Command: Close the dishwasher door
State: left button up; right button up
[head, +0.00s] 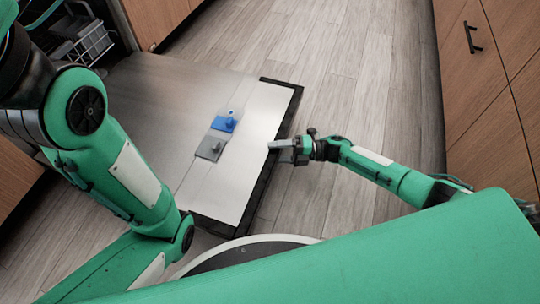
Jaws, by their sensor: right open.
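The dishwasher door (165,95) is folded down flat, its inner metal face up, with its dark outer edge toward the right. A blue and grey dispenser (224,124) sits on the inner face. The dishwasher opening with a wire rack (92,42) is at the top left. My right gripper (279,146) is open at the door's outer edge, its fingers pointing left over the panel; I cannot tell if it touches. My left arm crosses the left side of the picture, and its gripper is out of view.
Wooden cabinets with a black handle (473,37) stand on the right, and more cabinet fronts (158,18) flank the dishwasher. The wood-plank floor (340,60) is clear between the door and the right cabinets.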

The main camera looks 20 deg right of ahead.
jog(key=shift+w+a, duration=0.2)
jog(key=shift+a, duration=0.95)
